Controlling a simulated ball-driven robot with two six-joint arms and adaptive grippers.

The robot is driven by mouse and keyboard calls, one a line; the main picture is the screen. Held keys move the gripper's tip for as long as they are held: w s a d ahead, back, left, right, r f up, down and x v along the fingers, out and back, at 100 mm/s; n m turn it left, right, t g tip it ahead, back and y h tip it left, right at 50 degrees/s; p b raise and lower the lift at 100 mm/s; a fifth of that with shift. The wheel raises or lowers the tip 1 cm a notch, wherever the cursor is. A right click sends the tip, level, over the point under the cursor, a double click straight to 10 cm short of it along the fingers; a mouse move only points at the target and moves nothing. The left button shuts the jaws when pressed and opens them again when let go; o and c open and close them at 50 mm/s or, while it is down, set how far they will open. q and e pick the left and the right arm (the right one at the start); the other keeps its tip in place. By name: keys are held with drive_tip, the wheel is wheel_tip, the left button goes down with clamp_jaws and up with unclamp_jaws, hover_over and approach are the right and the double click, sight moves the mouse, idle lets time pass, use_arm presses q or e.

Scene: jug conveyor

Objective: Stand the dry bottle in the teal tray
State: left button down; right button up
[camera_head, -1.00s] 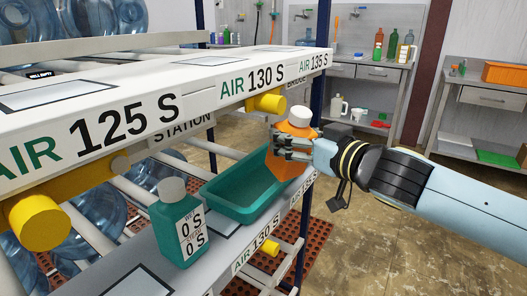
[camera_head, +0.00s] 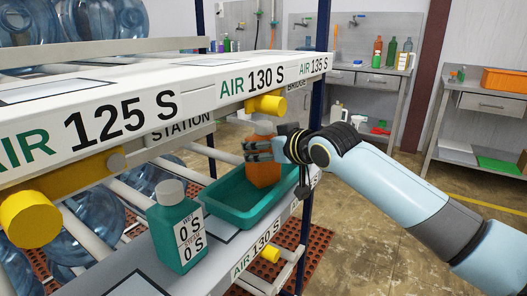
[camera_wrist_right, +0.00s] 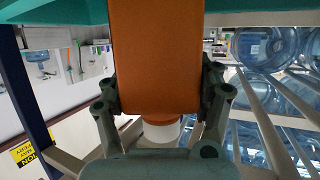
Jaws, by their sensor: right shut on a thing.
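The orange bottle (camera_head: 263,174) is upright in my right gripper (camera_head: 260,150), over the inside of the teal tray (camera_head: 225,218). I cannot tell whether its base touches the tray floor. In the right wrist view, the two fingers of my right gripper (camera_wrist_right: 160,100) close on both sides of the orange bottle (camera_wrist_right: 155,55), with its white cap (camera_wrist_right: 161,133) towards the wrist and the tray's teal edge (camera_wrist_right: 55,12) beyond. A teal bottle (camera_head: 175,232) with a grey cap and a label reading "0 S" twice stands left of the tray. My left gripper is out of view.
The upper shelf beam (camera_head: 200,100), marked "AIR 130 S", and a yellow knob (camera_head: 266,105) are close above and left of the tray. A counter with bottles (camera_head: 385,75) is far back.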

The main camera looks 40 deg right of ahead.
drive_tip(key=shift+f, duration=0.85)
drive_tip(key=shift+f, duration=0.1)
drive_tip(key=o, duration=1.3)
